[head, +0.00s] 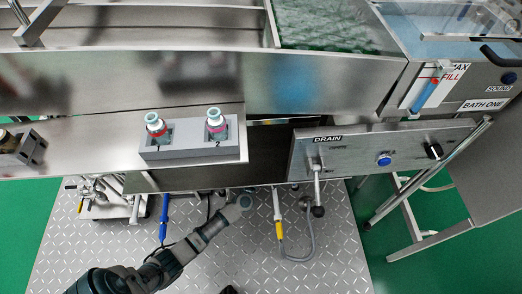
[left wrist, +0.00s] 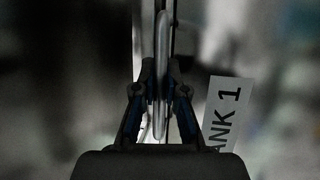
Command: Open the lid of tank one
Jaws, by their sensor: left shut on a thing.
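In the left wrist view my left gripper (left wrist: 160,88) is shut on a thin, pale upright bar (left wrist: 162,40), which looks like a handle and stands between its two fingers. A white label (left wrist: 222,112) reading "TANK 1", partly hidden, is just right of the fingers. In the head view an arm of mine comes in from the lower left, and its end goes out of sight under the steel shelf. The gripper is hidden there. I cannot make out the lid itself. My right gripper is not in view.
In the head view, a grey holder (head: 190,152) with two bottles stands on the steel shelf (head: 110,136) above the arm. A "DRAIN" panel (head: 350,150) and Bath One (head: 475,90) are to the right. A blue-handled tool (head: 164,215) and hoses hang near the arm.

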